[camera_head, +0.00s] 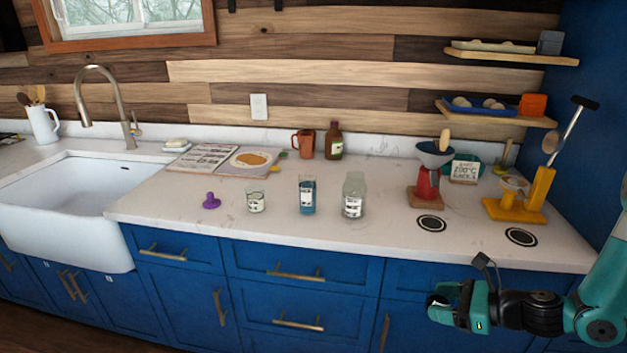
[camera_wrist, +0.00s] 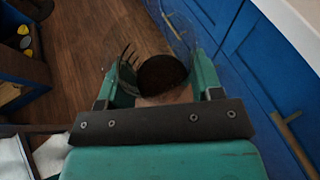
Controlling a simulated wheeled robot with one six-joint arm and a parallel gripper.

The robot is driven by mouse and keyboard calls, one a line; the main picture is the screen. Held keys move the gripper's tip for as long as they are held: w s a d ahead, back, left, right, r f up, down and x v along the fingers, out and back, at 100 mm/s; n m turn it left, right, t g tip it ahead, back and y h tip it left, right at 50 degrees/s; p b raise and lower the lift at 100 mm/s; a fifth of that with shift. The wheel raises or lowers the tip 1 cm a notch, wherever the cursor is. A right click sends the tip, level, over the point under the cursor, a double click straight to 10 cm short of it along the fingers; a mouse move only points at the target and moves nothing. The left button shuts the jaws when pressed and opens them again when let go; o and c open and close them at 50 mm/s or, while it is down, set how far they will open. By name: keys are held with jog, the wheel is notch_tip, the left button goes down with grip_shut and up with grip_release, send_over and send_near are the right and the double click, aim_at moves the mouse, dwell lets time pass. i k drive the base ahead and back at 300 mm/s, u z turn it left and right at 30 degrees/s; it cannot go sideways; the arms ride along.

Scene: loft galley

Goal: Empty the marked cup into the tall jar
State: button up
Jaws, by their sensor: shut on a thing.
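My gripper (camera_head: 452,306) is low in front of the blue drawers at the right, below the counter edge. In the wrist view my gripper (camera_wrist: 162,88) is shut on a clear cup (camera_wrist: 126,72) with dark tick marks on its wall. Dark brown contents (camera_wrist: 162,74) show inside it. In the head view the cup is mostly hidden by the jaws. A tall clear jar (camera_head: 354,194) with a white label stands upright on the counter, well up and left of my gripper.
A glass with blue contents (camera_head: 307,197) and a short labelled glass (camera_head: 256,200) stand left of the jar. A red grinder (camera_head: 428,183) and yellow stand (camera_head: 540,195) are at the right, near two black ring marks (camera_head: 431,223). The counter front is mostly clear.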

aim_at(354, 189)
jog(key=u, duration=1.7)
jog(key=i, duration=0.9)
jog(key=z, duration=2)
